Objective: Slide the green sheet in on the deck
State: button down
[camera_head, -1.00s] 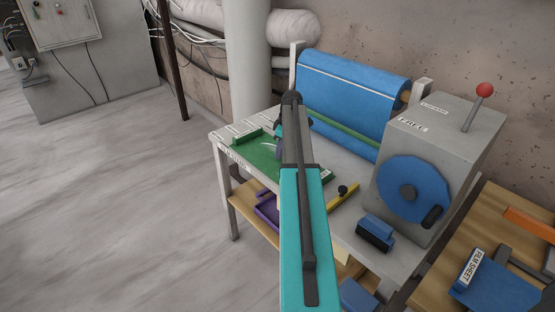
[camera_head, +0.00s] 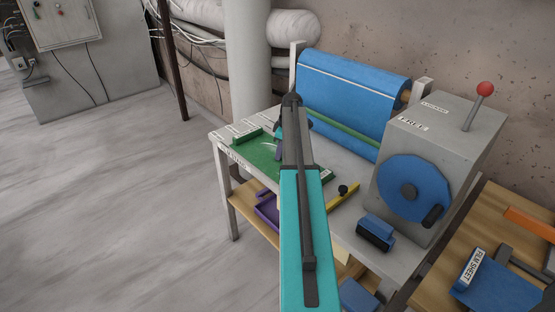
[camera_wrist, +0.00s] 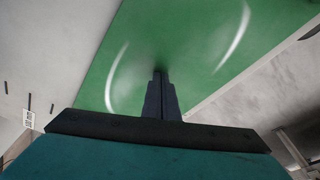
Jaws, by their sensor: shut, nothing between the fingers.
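The green sheet (camera_head: 255,155) lies flat at the left end of the grey deck (camera_head: 350,168). My arm covers part of it in the head view. My gripper (camera_wrist: 160,76) is shut and empty. In the wrist view its fingertips point down at the green sheet (camera_wrist: 185,35) and are at or just above its surface; I cannot tell whether they touch. In the head view my arm mostly hides the gripper.
A blue roll (camera_head: 350,95) stands behind the deck, with a green bar (camera_head: 345,134) below it. A grey box with a blue wheel (camera_head: 412,190) and red-knobbed lever (camera_head: 484,90) stands right. A yellow piece (camera_head: 342,197) and a blue block (camera_head: 376,231) are in front.

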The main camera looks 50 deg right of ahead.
jog(key=shift+d+f, duration=0.15)
jog(key=shift+d, duration=0.15)
jog(key=shift+s+d, duration=0.1)
jog(key=shift+d, duration=0.6)
jog(key=shift+s+d, duration=0.2)
jog(key=shift+d, duration=1.6)
jog(key=shift+s+d, duration=0.15)
jog(key=shift+d, duration=1.6)
jog(key=w+p+v, duration=0.1)
jog(key=p+v, duration=0.2)
jog(key=v, duration=0.5)
jog(key=shift+w+a, duration=0.4)
dwell(0.5)
